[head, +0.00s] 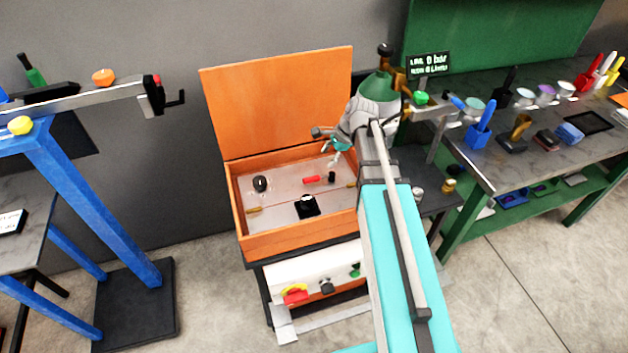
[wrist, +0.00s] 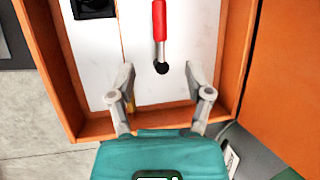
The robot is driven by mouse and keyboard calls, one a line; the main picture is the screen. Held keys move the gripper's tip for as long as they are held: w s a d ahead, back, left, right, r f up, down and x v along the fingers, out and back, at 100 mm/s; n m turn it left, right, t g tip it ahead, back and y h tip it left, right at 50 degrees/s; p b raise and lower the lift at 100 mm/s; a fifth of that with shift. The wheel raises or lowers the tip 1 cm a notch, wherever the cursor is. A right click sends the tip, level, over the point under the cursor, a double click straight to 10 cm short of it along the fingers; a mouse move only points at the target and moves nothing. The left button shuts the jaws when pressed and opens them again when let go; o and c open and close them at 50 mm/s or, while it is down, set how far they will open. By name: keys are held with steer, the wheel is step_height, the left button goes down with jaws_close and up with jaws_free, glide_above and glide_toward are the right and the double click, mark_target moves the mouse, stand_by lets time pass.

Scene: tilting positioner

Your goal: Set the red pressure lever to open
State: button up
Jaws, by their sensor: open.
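The red pressure lever (head: 312,180) lies across the pale panel inside the orange box, with a dark round end at its right. In the wrist view the red lever (wrist: 160,20) runs down from the top edge, through a grey shaft, to a black ball. My gripper (head: 335,160) is over the right part of the box, near the lever's dark end. In the wrist view my gripper (wrist: 160,70) is open, its two fingers on either side of the ball with clear gaps. Whether they are level with it in height I cannot tell. No position markings are readable.
The orange box (head: 295,246) has raised walls and an upright lid (head: 280,100) behind. A black knob (head: 260,184) and a black square fitting (head: 307,207) are on the panel. A display (head: 428,64) reads 0 bar. A cluttered bench (head: 490,180) stands right.

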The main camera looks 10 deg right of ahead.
mark_target(313, 177)
steer(key=shift+b+x, duration=4.6)
steer(key=shift+x, duration=0.85)
jaws_close()
